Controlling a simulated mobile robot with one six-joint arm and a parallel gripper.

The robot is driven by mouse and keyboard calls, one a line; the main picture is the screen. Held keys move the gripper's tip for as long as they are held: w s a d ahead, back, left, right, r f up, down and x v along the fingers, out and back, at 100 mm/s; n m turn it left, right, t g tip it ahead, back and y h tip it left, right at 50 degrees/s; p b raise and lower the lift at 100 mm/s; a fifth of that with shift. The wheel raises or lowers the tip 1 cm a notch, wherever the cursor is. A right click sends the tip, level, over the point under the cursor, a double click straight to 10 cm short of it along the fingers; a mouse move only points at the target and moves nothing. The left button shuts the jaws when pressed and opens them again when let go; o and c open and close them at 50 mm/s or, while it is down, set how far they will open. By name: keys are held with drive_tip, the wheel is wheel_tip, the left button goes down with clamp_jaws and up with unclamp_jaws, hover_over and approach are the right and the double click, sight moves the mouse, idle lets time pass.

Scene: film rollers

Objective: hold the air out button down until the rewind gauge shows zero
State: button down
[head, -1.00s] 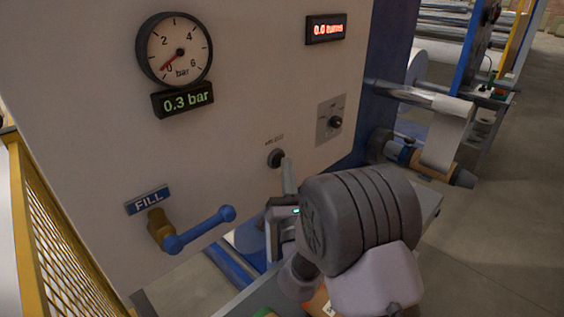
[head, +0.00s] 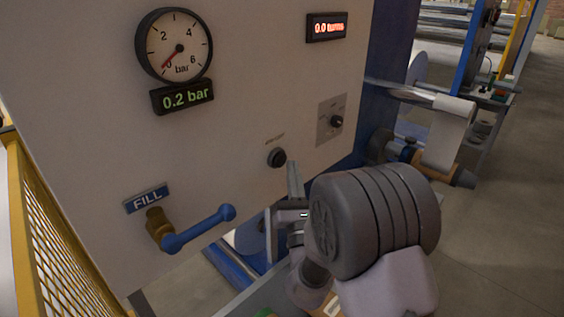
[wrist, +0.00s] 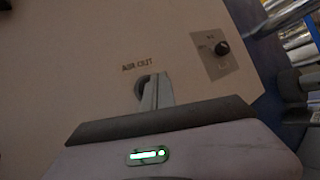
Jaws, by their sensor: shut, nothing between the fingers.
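The round dial gauge (head: 174,46) is at the upper left of the panel in the head view, its red needle close to 0. The green display (head: 182,96) below it reads 0.2 bar. The dark round air out button (head: 276,157) is on the lower panel. It also shows in the wrist view (wrist: 139,88), partly hidden by the fingers, under the AIR OUT label. My gripper (head: 291,168) is shut and empty. Its tips are just right of and below the button in the head view and look apart from it.
A blue-handled lever (head: 200,229) on a brass valve sits at the lower left under a FILL sign (head: 147,199). A knob (head: 336,121) is right of the button. A red display (head: 327,27) reads 0.0 turns. A yellow mesh guard (head: 45,240) stands at left.

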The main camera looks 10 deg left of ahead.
drive_tip(key=s+d+b, duration=0.1)
drive_tip(key=d, duration=0.1)
drive_tip(key=s+d+b, duration=0.1)
drive_tip(key=s+d, duration=0.1)
drive_tip(key=shift+a, duration=0.1)
idle(0.3)
